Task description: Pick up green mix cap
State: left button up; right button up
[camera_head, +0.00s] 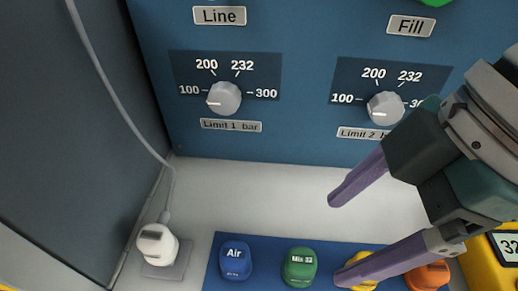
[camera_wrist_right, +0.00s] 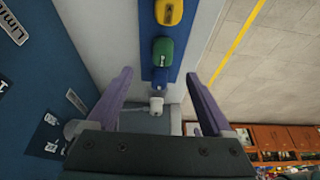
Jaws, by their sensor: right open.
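The green mix cap (camera_head: 299,267) stands on a blue strip (camera_head: 325,251) on the light bench shelf, low in the head view. It also shows in the right wrist view (camera_wrist_right: 163,50), between the blue and yellow caps. My right gripper (camera_head: 338,239) comes in from the right with its two purple fingers spread and nothing between them. Its fingertips are right of the green cap in the head view, apart from it. In the right wrist view, the open fingers (camera_wrist_right: 158,75) frame the strip. My left gripper is not in view.
A blue Air cap (camera_head: 235,260) is left of the green one. A yellow cap (camera_head: 354,271), partly hidden by a finger, and an orange cap (camera_head: 428,277) are right. A white connector (camera_head: 157,245) with a hose stands far left. The blue panel (camera_head: 300,100) with knobs rises behind.

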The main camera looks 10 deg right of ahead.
aim_at(305, 260)
jog(key=x, duration=0.3)
jog(key=shift+f+b, duration=0.35)
jog(key=shift+f, duration=0.05)
jog(key=b+x, duration=0.1)
jog(key=x, duration=0.4)
jog(key=shift+s+a+f, duration=0.1)
jog(key=shift+a+f, duration=0.1)
jog(key=shift+a, duration=0.1)
jog(key=shift+c, duration=0.3)
grip_shut()
